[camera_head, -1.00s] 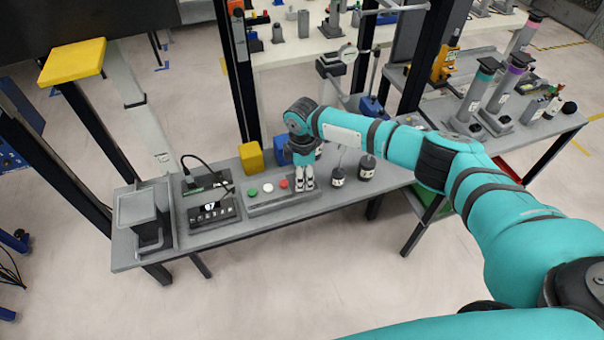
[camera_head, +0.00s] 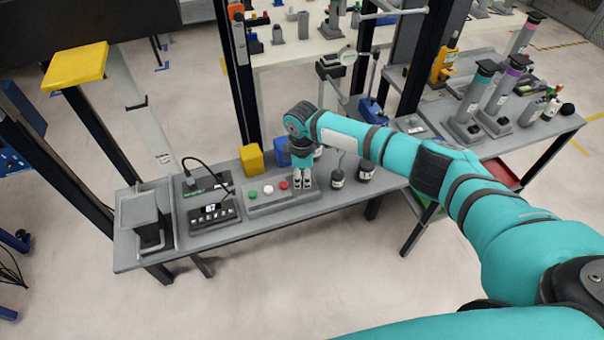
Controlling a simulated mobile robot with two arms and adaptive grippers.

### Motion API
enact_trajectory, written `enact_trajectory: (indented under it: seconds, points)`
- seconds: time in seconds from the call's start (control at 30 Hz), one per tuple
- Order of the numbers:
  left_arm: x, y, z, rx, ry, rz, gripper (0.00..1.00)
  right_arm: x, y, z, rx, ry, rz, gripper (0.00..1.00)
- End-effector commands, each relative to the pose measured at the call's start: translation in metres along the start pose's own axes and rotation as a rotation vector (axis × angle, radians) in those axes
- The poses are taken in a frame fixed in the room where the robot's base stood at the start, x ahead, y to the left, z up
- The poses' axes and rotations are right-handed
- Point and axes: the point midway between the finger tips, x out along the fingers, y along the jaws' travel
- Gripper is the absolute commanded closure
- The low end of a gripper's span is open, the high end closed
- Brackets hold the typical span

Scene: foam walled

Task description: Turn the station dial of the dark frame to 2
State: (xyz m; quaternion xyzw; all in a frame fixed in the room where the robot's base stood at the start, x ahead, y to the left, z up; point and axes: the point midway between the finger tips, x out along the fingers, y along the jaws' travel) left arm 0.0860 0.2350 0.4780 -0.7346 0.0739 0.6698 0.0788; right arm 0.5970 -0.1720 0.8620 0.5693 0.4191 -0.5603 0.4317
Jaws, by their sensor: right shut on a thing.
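The control box (camera_head: 262,203) lies on the grey table between the dark posts. It carries a green button (camera_head: 252,194), a white button (camera_head: 268,189) and a red button (camera_head: 283,185) in a row. My right gripper (camera_head: 303,186) points straight down at the right end of this box, just right of the red button. Its fingers are shut on the station dial, which they hide, so its pointer and numbers cannot be read. My left gripper is not in view.
A small display unit (camera_head: 212,221) and a grey bin (camera_head: 146,215) stand left of the box. Yellow (camera_head: 251,158) and blue blocks stand behind it. Dark upright posts (camera_head: 236,80) rise behind the table.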

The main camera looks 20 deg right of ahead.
Motion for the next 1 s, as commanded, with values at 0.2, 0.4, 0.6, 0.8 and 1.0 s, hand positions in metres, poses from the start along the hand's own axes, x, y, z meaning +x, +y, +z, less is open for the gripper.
enact_trajectory:
  seconds: [0.2, 0.4, 0.6, 0.8, 1.0]
  points:
    - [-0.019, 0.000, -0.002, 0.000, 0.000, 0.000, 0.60, -0.003, -0.002, -0.001, 0.191, -0.002, -0.005, 1.00]
    - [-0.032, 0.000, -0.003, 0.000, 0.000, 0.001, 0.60, -0.003, -0.002, -0.001, 0.382, -0.008, -0.005, 1.00]
    - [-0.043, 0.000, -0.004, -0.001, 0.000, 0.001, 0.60, -0.003, -0.002, -0.002, 0.562, -0.012, -0.004, 1.00]
    - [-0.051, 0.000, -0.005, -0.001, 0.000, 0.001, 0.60, -0.002, -0.001, -0.002, 0.712, -0.015, -0.003, 1.00]
    - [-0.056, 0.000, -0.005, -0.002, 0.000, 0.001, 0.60, -0.001, -0.001, -0.002, 0.816, -0.017, -0.003, 1.00]
